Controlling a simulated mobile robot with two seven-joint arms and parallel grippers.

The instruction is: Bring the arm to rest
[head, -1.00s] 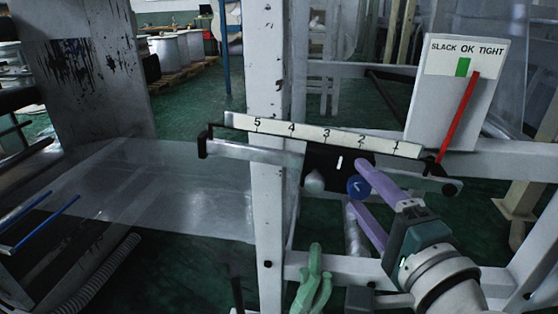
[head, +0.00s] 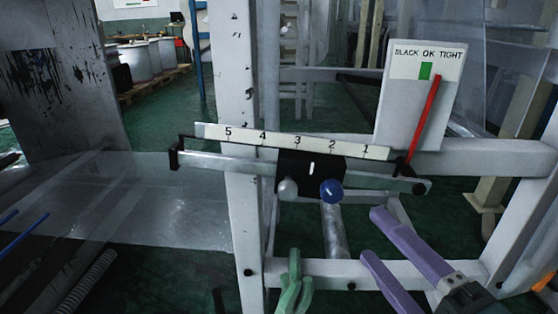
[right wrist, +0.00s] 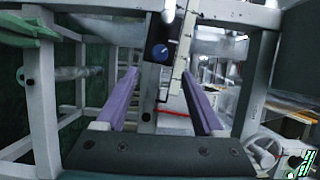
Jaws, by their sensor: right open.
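My right gripper (head: 372,235) is open and empty, its two purple fingers below and to the right of the blue knob (head: 331,190) and apart from it. In the right wrist view the right gripper (right wrist: 159,75) has its fingers spread, with the blue knob (right wrist: 160,53) showing beyond and between them. The knob sits on a black block (head: 312,168) on a rail, beside a grey knob (head: 288,188). The block's white mark stands between 3 and 2 on the numbered scale (head: 280,139).
A gauge plate (head: 400,105) stands behind; its red pointer (head: 424,125) has its tip right of the green mark. White frame posts (head: 240,150) and beams surround the rail. A green, finger-like object (head: 293,285) is at the lower beam. Clear film (head: 150,205) spans the left.

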